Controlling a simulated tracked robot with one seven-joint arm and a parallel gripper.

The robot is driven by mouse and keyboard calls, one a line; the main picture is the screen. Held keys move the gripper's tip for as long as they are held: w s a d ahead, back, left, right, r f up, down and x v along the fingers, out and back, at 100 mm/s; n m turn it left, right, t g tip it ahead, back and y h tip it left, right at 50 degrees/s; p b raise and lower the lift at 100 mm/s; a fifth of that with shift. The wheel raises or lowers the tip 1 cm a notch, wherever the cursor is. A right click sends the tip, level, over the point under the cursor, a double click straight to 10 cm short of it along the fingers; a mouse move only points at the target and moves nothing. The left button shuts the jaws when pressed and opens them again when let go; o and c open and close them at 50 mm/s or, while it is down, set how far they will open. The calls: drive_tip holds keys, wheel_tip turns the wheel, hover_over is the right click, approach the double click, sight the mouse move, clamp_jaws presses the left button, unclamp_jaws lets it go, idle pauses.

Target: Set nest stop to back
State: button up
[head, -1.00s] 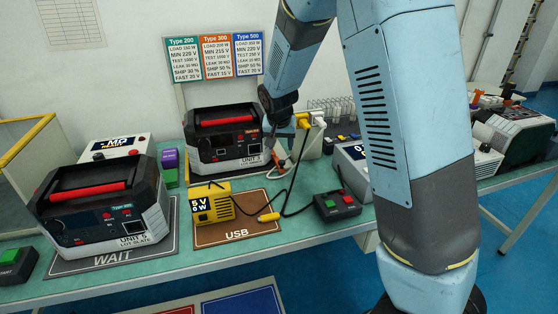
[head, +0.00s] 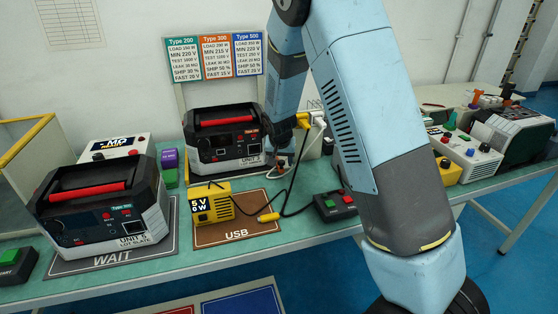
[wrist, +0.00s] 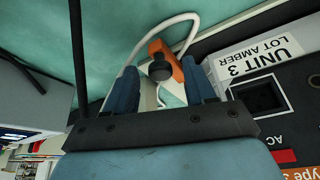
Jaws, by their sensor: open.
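In the wrist view, a small orange block with a black round knob (wrist: 161,66) stands beside Unit 3; it looks like the nest stop, but no label shows. My gripper (wrist: 160,68) is open, with its two blue fingers on either side of the knob and nothing held. I cannot tell whether the fingers touch it. Unit 3 (wrist: 262,92) is close to the right finger. In the head view, Unit 3 (head: 222,143) sits at the back of the bench. My arm hides most of the space at its right end, including my fingertips.
A white cable (wrist: 180,18) curves past the orange block. A yellow plug (head: 303,121) is just right of my wrist. The yellow USB load box (head: 211,203), its black lead and a red-green button box (head: 336,205) lie in front.

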clamp_jaws()
idle(0.4)
